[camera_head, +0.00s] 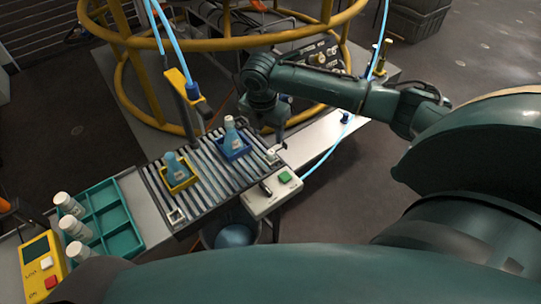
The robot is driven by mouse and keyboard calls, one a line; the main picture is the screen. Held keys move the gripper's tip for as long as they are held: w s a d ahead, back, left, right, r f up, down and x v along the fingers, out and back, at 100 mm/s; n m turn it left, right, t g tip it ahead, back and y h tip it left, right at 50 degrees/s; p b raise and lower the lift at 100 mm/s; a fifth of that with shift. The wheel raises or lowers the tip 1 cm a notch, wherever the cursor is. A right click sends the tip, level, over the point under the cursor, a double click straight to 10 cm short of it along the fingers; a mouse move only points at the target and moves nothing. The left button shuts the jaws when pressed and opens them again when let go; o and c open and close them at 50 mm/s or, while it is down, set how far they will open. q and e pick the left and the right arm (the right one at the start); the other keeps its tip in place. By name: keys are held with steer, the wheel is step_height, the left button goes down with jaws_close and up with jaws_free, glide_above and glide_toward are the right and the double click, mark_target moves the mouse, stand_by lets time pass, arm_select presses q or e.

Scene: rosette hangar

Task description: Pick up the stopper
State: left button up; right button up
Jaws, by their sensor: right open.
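My right gripper (268,128) points down over the far right edge of the slatted roller conveyor (207,167). It is open, with nothing visible between its fingers. A clear bluish flask with a pale top (231,136) stands in a blue holder (236,153) just left of the gripper. A second bluish flask (174,167) stands in a yellow holder (182,186) nearer and to the left. A small pale piece (271,156) lies at the conveyor's right edge, below the gripper. I cannot tell for sure which small part is the stopper. My left gripper is not seen.
A control box (273,193) with a green button adjoins the conveyor's near right corner. A teal compartment tray (113,217) with white bottles (75,228) and a yellow box (41,266) stand at left. Yellow tubular framing (187,40) rises behind. Blue hoses hang nearby.

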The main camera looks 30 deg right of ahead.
mark_target(271, 152)
steer(key=f, duration=0.3)
steer(key=d+f+b, duration=0.1)
steer(key=f, duration=0.5)
steer(key=shift+w+d+f, duration=0.1)
steer(key=shift+w+d, duration=0.2)
steer(key=shift+w, duration=0.05)
steer(key=c, duration=0.9)
